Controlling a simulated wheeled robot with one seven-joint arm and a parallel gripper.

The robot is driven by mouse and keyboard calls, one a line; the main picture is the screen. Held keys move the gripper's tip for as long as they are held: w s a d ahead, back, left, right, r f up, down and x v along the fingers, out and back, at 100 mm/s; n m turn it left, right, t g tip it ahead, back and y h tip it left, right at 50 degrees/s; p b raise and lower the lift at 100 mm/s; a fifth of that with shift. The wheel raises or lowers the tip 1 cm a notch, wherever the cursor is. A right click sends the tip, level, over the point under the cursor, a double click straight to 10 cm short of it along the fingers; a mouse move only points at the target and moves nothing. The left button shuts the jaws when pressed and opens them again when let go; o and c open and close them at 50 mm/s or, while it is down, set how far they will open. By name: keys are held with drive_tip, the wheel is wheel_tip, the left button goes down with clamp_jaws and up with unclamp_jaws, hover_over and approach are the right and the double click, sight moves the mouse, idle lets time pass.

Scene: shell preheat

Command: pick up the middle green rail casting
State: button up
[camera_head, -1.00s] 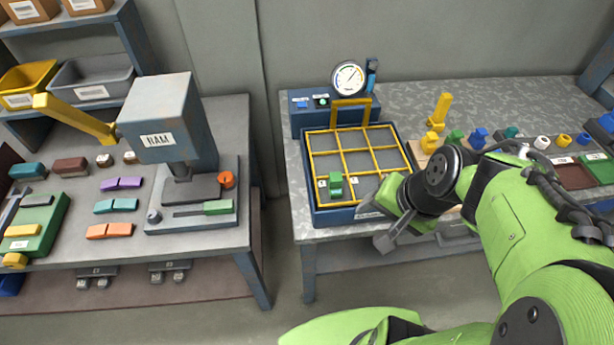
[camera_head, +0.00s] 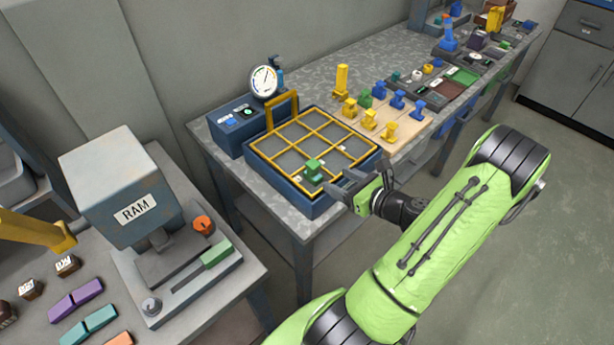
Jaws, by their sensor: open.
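A green casting (camera_head: 313,171) stands upright in a front cell of the yellow-gridded blue tray (camera_head: 318,207). I cannot tell for sure which of the two is the middle one. My gripper (camera_head: 358,180) is open and empty, by the tray's front right side. It is apart from the green castings.
A dial gauge (camera_head: 263,82) stands behind the tray, near its yellow handle (camera_head: 282,112). The ram press (camera_head: 118,185) stands on the left bench. Floor shows between the benches.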

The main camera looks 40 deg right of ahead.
sight(309, 165)
drive_tip(key=x, duration=0.6)
drive_tip(key=shift+w+a+b, duration=0.2)
drive_tip(key=shift+b, duration=0.1)
drive_tip(key=x, duration=0.6)
drive_tip(key=shift+w+d, duration=0.1)
drive_tip(key=shift+d, duration=0.05)
drive_tip(key=shift+c, duration=0.5)
drive_tip(key=c, duration=1)
drive_tip(key=shift+c, duration=0.2)
drive_tip(key=shift+r, duration=0.2)
